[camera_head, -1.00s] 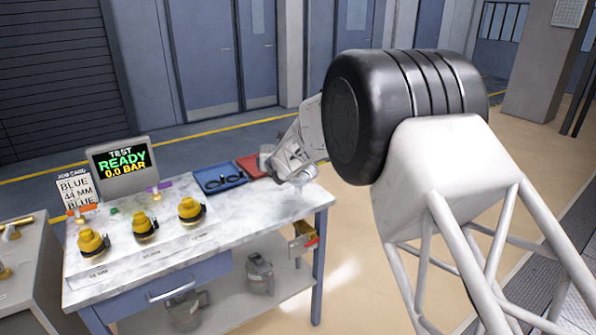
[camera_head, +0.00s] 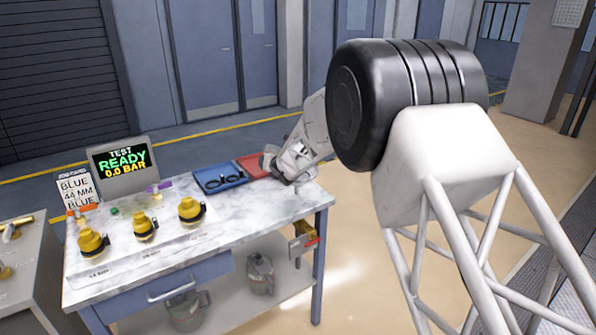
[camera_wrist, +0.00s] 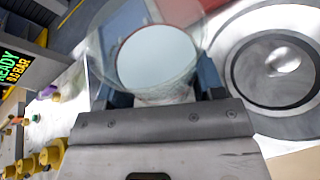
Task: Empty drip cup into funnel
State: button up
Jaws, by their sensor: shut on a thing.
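My gripper (camera_wrist: 160,90) is shut on a clear, see-through cup, which I take for the drip cup (camera_wrist: 190,45). A pale round disc shows inside it; I cannot tell whether this is liquid or the cup's bottom. Right beside it in the wrist view is a wide round grey piece with a dark ringed middle and a bright glint, probably the funnel (camera_wrist: 240,75). The cup appears apart from its middle. In the head view my gripper (camera_head: 272,163) is over the bench's far right corner, and my arm hides most of the cup and funnel there.
A marble-topped bench (camera_head: 240,225) holds a blue tray (camera_head: 222,186) with black rings, a red tray (camera_head: 251,167), several yellow-capped fittings (camera_head: 145,228), a job card (camera_head: 77,192) and a screen reading READY (camera_head: 123,162). Metal jugs (camera_head: 261,275) stand on the lower shelf.

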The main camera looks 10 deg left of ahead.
jog(key=shift+w+d+f, duration=0.1)
jog(key=shift+w+d+r+m+g+y, duration=0.15)
jog(key=shift+w+d+r+m+y, duration=0.1)
jog(key=shift+d+r+m+y, duration=0.3)
jog(key=shift+w+d+r+m+g+y, duration=0.15)
jog(key=shift+w+d+r+m+y, duration=0.2)
jog(key=shift+m, duration=0.4)
dwell(1.2)
jog(key=shift+d+f+m+y, duration=0.15)
jog(key=shift+f+m+y, duration=0.25)
jog(key=shift+m, duration=0.3)
dwell(0.4)
jog(key=shift+s+r+m+y, duration=0.1)
jog(key=shift+r+m+y, duration=0.2)
jog(key=shift+r+m, duration=0.25)
dwell(0.8)
jog(key=shift+f+m+y, duration=0.3)
jog(key=shift+m+y, duration=0.05)
jog(key=shift+m, duration=0.35)
jog(key=shift+f+m+y, duration=0.3)
jog(key=shift+m+y, duration=0.05)
jog(key=shift+m, duration=0.3)
dwell(1.3)
jog(key=shift+d+p, duration=0.1)
jog(key=shift+p, duration=0.2)
